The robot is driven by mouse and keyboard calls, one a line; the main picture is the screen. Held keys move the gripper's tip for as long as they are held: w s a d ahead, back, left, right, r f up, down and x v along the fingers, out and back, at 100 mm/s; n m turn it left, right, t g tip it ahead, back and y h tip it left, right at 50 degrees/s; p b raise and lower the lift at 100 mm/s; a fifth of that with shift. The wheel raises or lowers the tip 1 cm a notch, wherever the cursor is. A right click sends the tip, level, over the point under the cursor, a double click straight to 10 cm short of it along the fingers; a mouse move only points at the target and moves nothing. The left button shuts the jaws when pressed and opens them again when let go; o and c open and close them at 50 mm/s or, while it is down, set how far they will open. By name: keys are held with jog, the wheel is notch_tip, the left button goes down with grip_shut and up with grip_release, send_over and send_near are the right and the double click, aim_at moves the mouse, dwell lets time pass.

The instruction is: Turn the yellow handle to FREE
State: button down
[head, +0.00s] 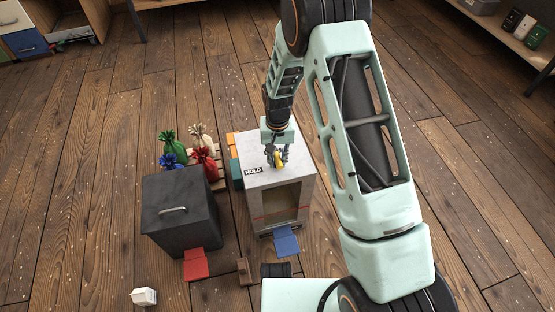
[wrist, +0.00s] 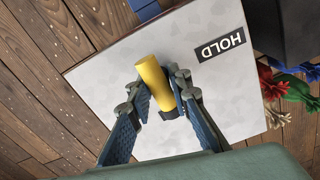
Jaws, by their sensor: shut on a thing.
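The yellow handle (head: 280,161) stands on the pale grey top of a box (head: 262,183). My gripper (head: 277,158) reaches down from above, its fingers shut on the handle. In the wrist view the yellow handle (wrist: 154,78) lies between my two blue-padded fingertips (wrist: 160,92), with a dark base at its lower end. A black HOLD label (head: 253,171) is at the left of the top in the head view; it reads upside down in the wrist view (wrist: 220,46). No FREE label shows in either view; my gripper covers part of the top.
A dark box (head: 178,215) with a grip and a red flap (head: 196,264) stands to the left. Several coloured sacks (head: 204,164) sit behind it. A blue flap (head: 287,241) juts from the pale box's front. A small white item (head: 144,296) lies front left. The wooden floor is otherwise largely clear.

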aim_at(278, 157)
jog(key=c, duration=1.8)
grip_release()
jog(key=shift+o, duration=0.2)
notch_tip(278, 157, up, 12)
